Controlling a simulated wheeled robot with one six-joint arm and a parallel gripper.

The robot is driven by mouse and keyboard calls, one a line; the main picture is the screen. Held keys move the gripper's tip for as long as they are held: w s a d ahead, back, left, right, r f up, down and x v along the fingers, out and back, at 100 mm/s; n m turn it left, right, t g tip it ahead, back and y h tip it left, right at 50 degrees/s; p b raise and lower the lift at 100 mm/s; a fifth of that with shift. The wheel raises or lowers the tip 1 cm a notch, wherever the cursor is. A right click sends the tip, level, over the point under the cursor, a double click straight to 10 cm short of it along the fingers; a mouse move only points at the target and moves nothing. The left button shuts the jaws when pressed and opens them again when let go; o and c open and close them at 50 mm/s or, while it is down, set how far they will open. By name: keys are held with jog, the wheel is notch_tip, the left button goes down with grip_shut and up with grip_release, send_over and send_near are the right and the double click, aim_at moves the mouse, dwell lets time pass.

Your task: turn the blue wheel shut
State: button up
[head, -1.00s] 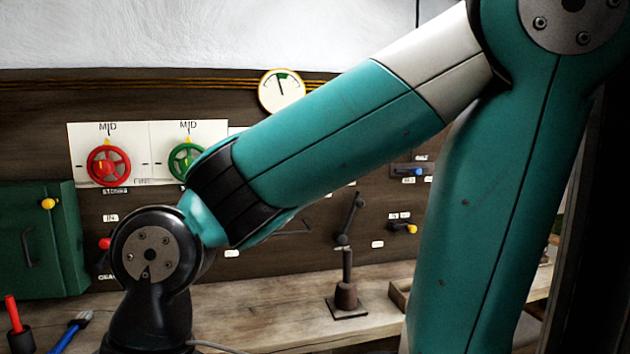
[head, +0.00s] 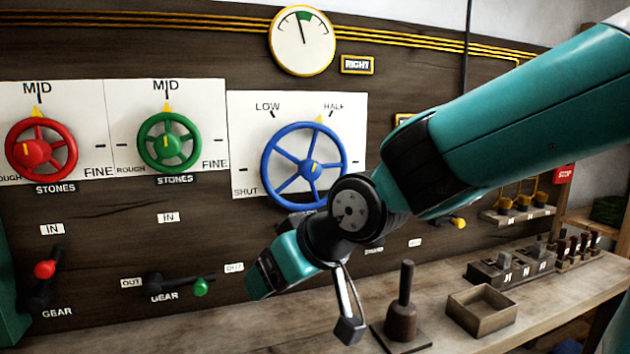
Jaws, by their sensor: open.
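The blue wheel (head: 310,168) is mounted on a white plate (head: 245,125) marked SHUT, LOW and HALF. Its yellow pointer (head: 319,119) is up and slightly right, just short of the HALF mark. SHUT is at the plate's lower left. My arm's wrist overlaps the wheel's lower right rim in the head view and hides part of it. My gripper (head: 349,326) hangs below the wrist, below the wheel and apart from it. It is open, with nothing seen in it; its fingers show nearly side-on.
A red wheel (head: 40,148) and a green wheel (head: 168,140) are to the left. Gear levers stand below them. A gauge (head: 302,41) hangs above. A wooden-handled tool (head: 401,318) and an open box (head: 482,309) stand on the bench, right of my gripper.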

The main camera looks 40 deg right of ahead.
jog(key=w+d+r+m+t+h+b, duration=0.25)
jog(key=w+d+t+h, duration=0.2)
jog(key=d, duration=0.45)
jog(key=t+h, duration=0.3)
jog(key=t, duration=0.1)
send_near(313, 172)
jog(key=shift+m, duration=0.45)
jog(key=p+x, duration=1.2)
jog(key=p, duration=0.2)
jog(key=shift+w+d, duration=0.1)
jog(key=shift+w, duration=0.25)
jog(key=shift+c, duration=0.4)
jog(key=c, duration=0.8)
jog(key=shift+c, duration=0.2)
